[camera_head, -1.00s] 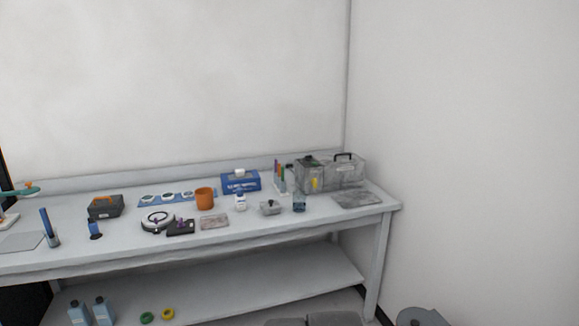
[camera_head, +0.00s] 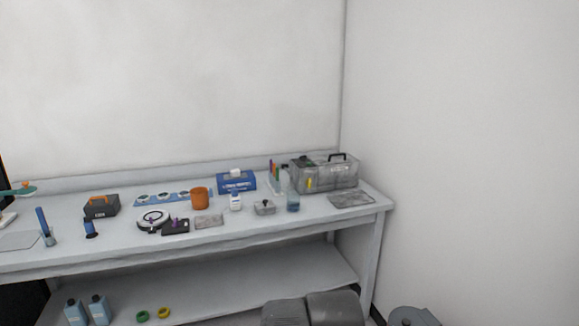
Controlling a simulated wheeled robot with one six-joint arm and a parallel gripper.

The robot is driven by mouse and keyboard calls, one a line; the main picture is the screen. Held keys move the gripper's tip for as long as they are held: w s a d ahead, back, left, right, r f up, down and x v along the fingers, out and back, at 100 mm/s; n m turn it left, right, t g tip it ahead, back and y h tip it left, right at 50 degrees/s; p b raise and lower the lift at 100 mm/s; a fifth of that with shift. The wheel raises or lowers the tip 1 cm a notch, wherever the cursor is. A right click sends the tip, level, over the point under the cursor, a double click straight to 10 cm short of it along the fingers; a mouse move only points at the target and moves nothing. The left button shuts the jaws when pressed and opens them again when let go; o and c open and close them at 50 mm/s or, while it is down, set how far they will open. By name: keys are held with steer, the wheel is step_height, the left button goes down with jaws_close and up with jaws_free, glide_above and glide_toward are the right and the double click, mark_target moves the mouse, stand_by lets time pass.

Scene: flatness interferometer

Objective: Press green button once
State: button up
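I cannot make out a green button in the head view; any small button on the bench is too small to tell. A round white device with a dark ring (camera_head: 153,219) stands on the bench beside a small dark box with purple parts (camera_head: 176,227). A small grey box with a knob on top (camera_head: 264,208) stands further right. My gripper is not recognisable in view. Two rounded grey shapes at the bottom edge look like parts of my own body.
A wall closes the right side.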

jaws_close()
stand_by(1.4)
